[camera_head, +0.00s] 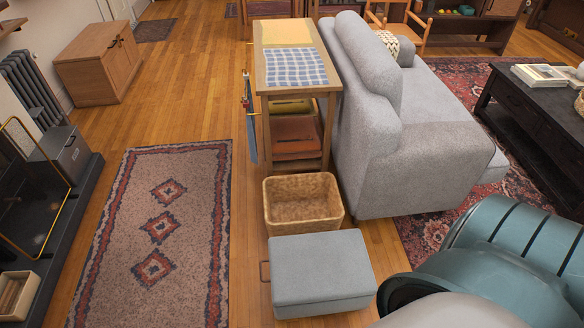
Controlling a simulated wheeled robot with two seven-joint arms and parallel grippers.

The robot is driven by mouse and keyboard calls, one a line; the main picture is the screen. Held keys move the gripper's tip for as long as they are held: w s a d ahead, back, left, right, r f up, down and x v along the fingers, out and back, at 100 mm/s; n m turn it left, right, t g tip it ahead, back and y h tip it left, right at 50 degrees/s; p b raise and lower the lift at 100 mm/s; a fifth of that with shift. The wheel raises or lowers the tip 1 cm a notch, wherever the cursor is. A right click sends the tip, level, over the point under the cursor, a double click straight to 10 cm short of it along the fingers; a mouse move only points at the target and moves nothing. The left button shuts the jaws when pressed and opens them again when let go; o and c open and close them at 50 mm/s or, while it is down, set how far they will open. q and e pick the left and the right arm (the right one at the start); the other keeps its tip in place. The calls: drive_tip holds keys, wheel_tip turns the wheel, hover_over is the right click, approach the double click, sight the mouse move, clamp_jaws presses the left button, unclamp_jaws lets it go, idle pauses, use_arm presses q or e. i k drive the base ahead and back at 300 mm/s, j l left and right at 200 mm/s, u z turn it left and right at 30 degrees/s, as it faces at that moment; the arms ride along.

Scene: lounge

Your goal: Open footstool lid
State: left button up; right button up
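The footstool (321,270) is a low grey-blue upholstered box on the wooden floor at the bottom middle of the head view. Its lid looks closed and flat on top. A teal and grey part of my own body fills the lower right and stands close to the footstool's right side. Neither of my grippers shows in this view.
A wicker basket (302,201) stands right behind the footstool. Behind it are a wooden side table (263,82) and a grey sofa (430,140). A patterned rug (190,222) lies on the open floor to the left. A dark coffee table (530,112) stands at right.

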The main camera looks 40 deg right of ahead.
sight(314, 268)
drive_tip(key=i+j+z, duration=0.15)
drive_tip(key=z, duration=0.25)
drive_tip(key=j+z, duration=0.4)
drive_tip(key=i+j+z, duration=0.15)
drive_tip(key=z, duration=0.2)
drive_tip(key=j+z, duration=0.9)
drive_tip(key=j, duration=0.15)
